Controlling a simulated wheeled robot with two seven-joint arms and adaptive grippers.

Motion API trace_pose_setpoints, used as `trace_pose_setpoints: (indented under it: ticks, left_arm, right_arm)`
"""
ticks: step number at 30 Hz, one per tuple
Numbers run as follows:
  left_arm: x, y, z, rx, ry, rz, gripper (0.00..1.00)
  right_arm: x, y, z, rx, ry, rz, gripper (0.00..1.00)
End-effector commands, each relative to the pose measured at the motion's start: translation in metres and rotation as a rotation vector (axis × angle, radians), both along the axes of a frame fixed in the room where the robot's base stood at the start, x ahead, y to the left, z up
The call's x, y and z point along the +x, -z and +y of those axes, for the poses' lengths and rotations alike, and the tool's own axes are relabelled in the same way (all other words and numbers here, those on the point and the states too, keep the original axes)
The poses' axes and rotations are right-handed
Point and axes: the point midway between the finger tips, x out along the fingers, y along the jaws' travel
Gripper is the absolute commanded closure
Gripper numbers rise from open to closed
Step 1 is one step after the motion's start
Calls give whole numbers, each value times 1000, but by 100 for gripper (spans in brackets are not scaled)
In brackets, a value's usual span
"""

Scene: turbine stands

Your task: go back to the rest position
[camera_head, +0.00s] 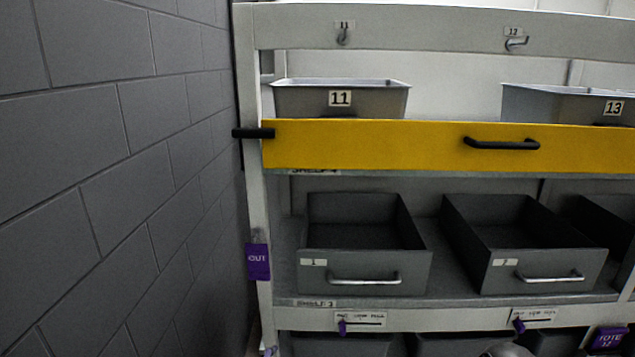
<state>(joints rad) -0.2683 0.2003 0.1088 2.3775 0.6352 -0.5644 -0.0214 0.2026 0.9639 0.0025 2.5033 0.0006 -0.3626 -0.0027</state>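Neither of my grippers shows in the head view. In front of me is a white shelf rack (400,27) with a yellow drawer front or bar (370,146) across it, bearing a black handle (502,143). On the shelf below it, a grey drawer bin marked 1 (364,272) and one marked 2 (545,273) stand side by side. Both bins look empty from here, though their floors are partly hidden.
A grey block wall (120,180) stands close on the left. Metal tubs 11 (370,101) and 13 (560,104) sit on the upper shelf. A purple OUT tag (257,262) hangs on the left post. Dark bins (340,346) show partly at the bottom edge.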

Motion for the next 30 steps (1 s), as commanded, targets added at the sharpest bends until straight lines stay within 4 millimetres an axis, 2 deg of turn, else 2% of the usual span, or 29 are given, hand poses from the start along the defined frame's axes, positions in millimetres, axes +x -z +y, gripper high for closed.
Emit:
trace_pose_setpoints:
  ticks: [1,6,11,15,18,21,24,27,30]
  left_arm:
    - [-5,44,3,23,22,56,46]
    - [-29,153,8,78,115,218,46]
    - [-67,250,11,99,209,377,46]
    - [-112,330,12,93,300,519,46]
    - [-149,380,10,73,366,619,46]
    - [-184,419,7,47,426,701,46]
    - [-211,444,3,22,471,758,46]
    - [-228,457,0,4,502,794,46]
    - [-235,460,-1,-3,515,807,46]
  right_arm:
    - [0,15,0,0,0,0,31]
    - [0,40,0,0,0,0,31]
    - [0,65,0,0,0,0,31]
    - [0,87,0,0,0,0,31]
    - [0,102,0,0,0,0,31]
    - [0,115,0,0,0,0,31]
    - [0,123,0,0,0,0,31]
    - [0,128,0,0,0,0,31]
    - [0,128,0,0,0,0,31]
